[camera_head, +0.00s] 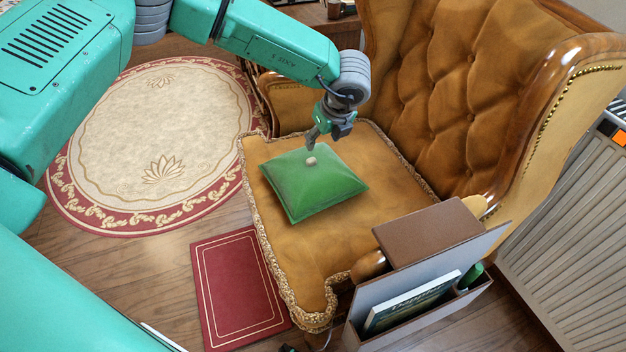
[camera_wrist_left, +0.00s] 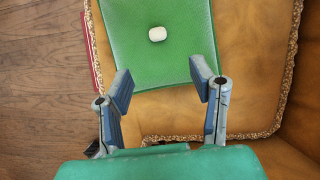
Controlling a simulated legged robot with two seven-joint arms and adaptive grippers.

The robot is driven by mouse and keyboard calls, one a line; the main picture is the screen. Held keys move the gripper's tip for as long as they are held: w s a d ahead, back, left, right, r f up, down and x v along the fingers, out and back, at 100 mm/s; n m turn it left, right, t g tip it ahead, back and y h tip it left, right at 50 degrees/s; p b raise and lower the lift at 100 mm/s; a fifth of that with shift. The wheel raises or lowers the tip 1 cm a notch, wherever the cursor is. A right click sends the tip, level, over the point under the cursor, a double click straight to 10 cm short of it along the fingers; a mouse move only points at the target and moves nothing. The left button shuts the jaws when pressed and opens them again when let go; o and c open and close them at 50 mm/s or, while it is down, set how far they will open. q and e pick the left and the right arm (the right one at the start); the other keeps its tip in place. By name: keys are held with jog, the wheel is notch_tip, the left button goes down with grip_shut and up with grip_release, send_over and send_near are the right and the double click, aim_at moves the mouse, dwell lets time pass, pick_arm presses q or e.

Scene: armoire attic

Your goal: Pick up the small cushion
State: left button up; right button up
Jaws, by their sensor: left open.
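A small green cushion (camera_head: 312,186) with a pale button in its middle lies flat on the seat of a tan tufted armchair (camera_head: 400,165). My left gripper (camera_head: 312,142) points down over the cushion's back edge in the head view. In the left wrist view the same cushion (camera_wrist_left: 158,55) fills the upper middle, and my left gripper (camera_wrist_left: 160,85) shows two fingers spread wide with nothing between them but the cushion's near edge beneath. I cannot tell whether the fingertips touch the cushion. My right gripper is in neither view.
A brown armrest organiser (camera_head: 430,235) with a book and a green item hangs over the near armrest. A radiator (camera_head: 560,225) stands at the right. A round rug (camera_head: 155,140) and a red mat (camera_head: 240,290) lie on the wooden floor. Bare seat surrounds the cushion.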

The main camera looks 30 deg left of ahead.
aim_at(312, 159)
pick_arm(q)
jog(key=x, duration=0.2)
jog(key=b+x, duration=0.1)
jog(key=x, duration=0.1)
jog(key=b+x, duration=0.1)
jog(key=x, duration=0.2)
jog(key=shift+s+a, duration=0.1)
jog(key=shift+a, duration=0.2)
jog(key=shift+a+f, duration=0.35)
jog(key=shift+f, duration=0.1)
jog(key=b+x, duration=0.3)
jog(key=shift+w+d+f, duration=0.2)
jog(key=shift+w+f, duration=0.15)
jog(key=shift+f, duration=0.1)
jog(key=shift+w+a+f, duration=0.1)
jog(key=shift+f, duration=0.2)
jog(key=shift+a, duration=0.25)
jog(key=shift+c, duration=0.8)
jog(key=shift+a, duration=0.1)
jog(key=c, duration=0.7)
grip_shut()
